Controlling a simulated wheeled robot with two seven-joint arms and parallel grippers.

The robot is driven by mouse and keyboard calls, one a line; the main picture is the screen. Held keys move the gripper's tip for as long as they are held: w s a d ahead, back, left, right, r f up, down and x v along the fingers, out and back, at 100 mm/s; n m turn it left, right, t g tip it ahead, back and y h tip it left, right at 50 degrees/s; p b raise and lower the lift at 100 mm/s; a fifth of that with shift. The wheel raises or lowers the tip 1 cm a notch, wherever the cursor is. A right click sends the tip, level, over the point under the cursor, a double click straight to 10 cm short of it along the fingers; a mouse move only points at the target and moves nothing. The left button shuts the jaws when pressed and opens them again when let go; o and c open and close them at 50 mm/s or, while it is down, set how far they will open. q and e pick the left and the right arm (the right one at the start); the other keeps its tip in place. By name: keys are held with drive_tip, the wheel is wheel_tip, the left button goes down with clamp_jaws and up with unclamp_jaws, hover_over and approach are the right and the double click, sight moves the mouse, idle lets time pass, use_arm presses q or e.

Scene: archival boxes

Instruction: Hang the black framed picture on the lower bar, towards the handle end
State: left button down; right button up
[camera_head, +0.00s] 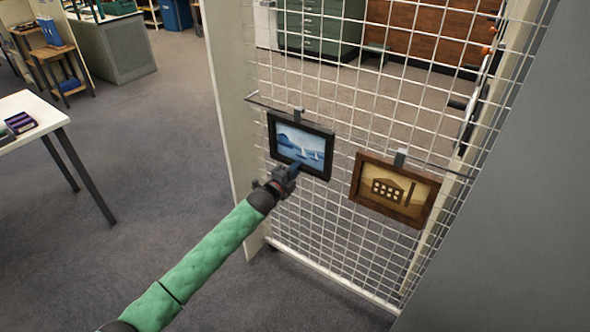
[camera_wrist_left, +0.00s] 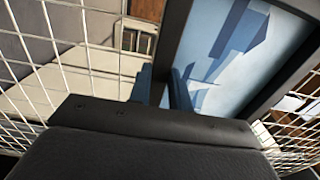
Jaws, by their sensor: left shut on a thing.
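The black framed picture (camera_head: 319,133), a blue scene with white sails, is upright against the wire mesh rack. Its top hook (camera_head: 298,114) overlaps the lower bar (camera_head: 340,128) near the bar's left end; I cannot tell whether it rests on it. My left gripper (camera_head: 291,172) is shut on the lower edge of the frame. In the left wrist view the blue fingers (camera_wrist_left: 163,88) close on the black frame (camera_wrist_left: 175,38); the picture fills the upper right. My right gripper is out of view.
A brown framed picture (camera_head: 394,188) of a building hangs right of the black one, with a small gap between. The mesh (camera_head: 330,230) continues below. Orange parts (camera_head: 486,50) show at the rack's upper right. A grey panel (camera_head: 510,240) stands at the right. A white table (camera_head: 35,104) is far left.

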use_arm(q)
drive_tip(key=shift+f, duration=0.3)
drive_tip(key=shift+f+b, duration=0.5)
drive_tip(key=shift+f, duration=0.35)
idle(0.7)
drive_tip(key=c, duration=1.2)
unclamp_jaws()
drive_tip(key=shift+f, duration=0.15)
drive_tip(key=shift+c, duration=0.2)
drive_tip(key=shift+a, duration=0.1)
